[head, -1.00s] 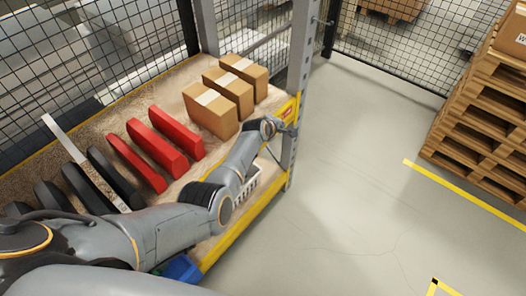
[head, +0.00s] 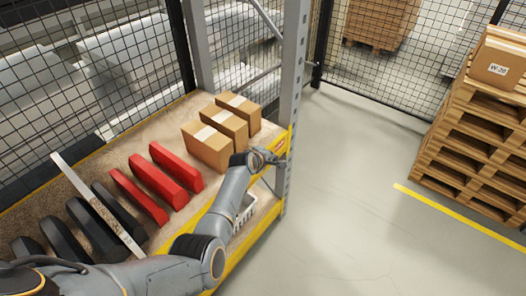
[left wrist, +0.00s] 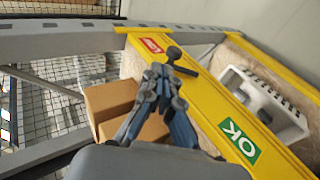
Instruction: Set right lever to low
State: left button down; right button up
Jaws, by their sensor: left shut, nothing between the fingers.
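My left gripper (head: 268,158) is at the far right end of the shelf's yellow front beam, near a red label. In the left wrist view the left gripper (left wrist: 163,72) has its fingers closed together with nothing held. A dark knob-ended piece (left wrist: 174,53), which looks like a lever, sticks out by the fingertips in front of the yellow beam (left wrist: 205,95). I cannot tell whether the fingers touch it, nor read its setting. The red label (left wrist: 152,45) is just beyond it, and a green OK label (left wrist: 239,141) is further along the beam. My right gripper is not in view.
The shelf carries cardboard boxes (head: 208,148), red pieces (head: 176,163) and dark pieces (head: 92,228). A white basket (left wrist: 262,103) is beside the beam. A grey upright post (head: 293,85) stands near the gripper. Stacked pallets (head: 468,140) stand right; the floor between is clear.

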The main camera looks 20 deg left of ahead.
pick_arm(q)
jog(key=s+r, duration=0.3)
jog(key=r, duration=0.2)
jog(key=shift+s+a+p, duration=0.3)
jog(key=shift+s, duration=0.1)
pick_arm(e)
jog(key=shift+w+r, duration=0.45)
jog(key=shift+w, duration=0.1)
